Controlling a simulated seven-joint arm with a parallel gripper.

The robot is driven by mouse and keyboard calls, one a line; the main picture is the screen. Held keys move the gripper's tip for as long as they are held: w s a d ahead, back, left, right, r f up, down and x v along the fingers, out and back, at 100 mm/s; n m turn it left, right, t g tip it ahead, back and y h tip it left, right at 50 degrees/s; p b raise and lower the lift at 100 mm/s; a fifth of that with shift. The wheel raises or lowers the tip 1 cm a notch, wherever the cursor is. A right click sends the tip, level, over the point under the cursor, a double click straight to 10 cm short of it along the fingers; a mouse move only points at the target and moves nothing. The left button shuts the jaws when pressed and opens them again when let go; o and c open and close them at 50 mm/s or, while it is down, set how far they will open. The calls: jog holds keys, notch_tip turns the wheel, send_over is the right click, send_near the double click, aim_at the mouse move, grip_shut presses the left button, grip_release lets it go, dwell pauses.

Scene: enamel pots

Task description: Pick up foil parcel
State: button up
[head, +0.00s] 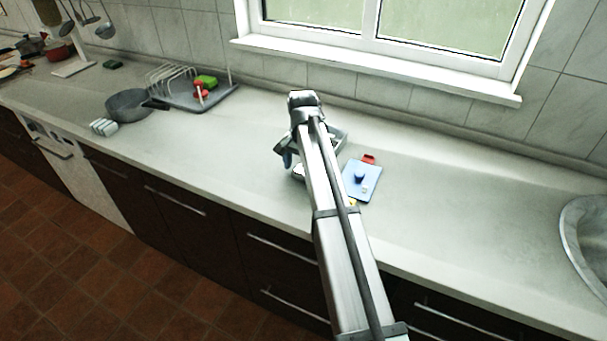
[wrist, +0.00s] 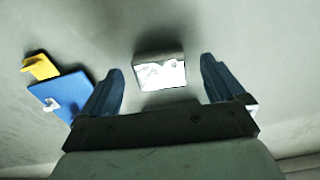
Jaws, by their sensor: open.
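The foil parcel (wrist: 160,72), a small block with a bright silvery face, lies on the worktop in the wrist view. My gripper (wrist: 161,68) is open, with one dark blue finger to each side of the parcel in that picture. Clear gaps show between the parcel and both fingers, and nothing is held. In the head view my gripper (head: 284,153) is over the worktop, partly hidden by my arm. A small pale thing (head: 298,171) beside my arm there may be the parcel; it is too covered to be sure.
A blue board (head: 369,185) with small items lies right of my arm; a blue board with a yellow piece (wrist: 38,67) shows left in the wrist view. A grey pan (head: 128,104) stands left. The worktop right is clear.

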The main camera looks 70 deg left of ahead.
jog(key=shift+f, duration=0.85)
jog(key=shift+c, duration=0.4)
jog(key=c, duration=1.1)
